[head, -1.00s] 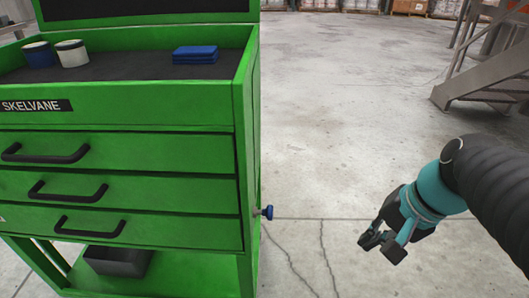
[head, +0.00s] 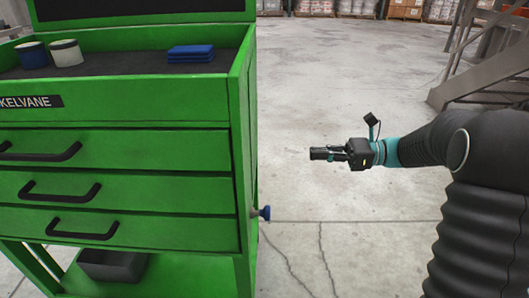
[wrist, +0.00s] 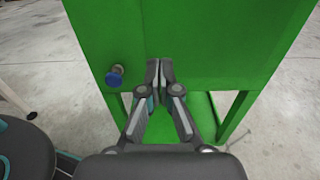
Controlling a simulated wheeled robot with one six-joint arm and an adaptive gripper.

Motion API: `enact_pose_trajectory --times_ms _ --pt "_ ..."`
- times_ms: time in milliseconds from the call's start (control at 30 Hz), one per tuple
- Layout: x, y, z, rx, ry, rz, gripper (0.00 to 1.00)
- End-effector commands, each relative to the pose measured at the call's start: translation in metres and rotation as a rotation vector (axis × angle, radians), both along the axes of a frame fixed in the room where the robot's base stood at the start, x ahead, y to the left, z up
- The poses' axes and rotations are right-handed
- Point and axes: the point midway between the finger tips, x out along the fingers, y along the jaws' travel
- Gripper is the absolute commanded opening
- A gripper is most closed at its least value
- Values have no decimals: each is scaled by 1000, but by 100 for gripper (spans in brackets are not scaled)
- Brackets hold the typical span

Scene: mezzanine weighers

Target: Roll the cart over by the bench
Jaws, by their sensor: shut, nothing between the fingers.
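The green cart (head: 120,209) with three drawers stands close on the left in the head view, marked "KELVANE" at its cut-off edge. A blue knob (head: 264,213) sticks out low on its right side. My gripper (head: 314,154) is shut and empty, to the right of the cart and above the knob, pointing at the cart's side. In the wrist view the shut fingers (wrist: 159,72) face the green side panel (wrist: 220,40), with the blue knob (wrist: 115,75) to their left. I cannot tell whether the fingertips touch the panel. No bench can be made out.
Two cups (head: 66,53) and blue folded cloths or pads (head: 191,53) lie on the cart's top. A dark bin (head: 112,265) sits on its lower shelf. Metal stairs (head: 490,65) stand at the right. Open concrete floor (head: 340,70) stretches behind; pallets line the back.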

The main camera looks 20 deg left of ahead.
Motion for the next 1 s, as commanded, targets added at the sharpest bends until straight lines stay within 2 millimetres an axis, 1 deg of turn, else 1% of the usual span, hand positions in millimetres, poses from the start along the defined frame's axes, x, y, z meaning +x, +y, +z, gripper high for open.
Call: enact_pose_trajectory --times_ms 33,133,267,700,900,1000 --pt "4 0 -1 13 13 -3 0" --pt "5 4 -1 25 24 -3 0" --pt "2 17 0 26 24 -3 0" --pt "-18 95 -1 24 22 -1 0" --pt "-24 122 -1 23 22 -3 0" --pt "-26 130 -1 23 22 -3 0"
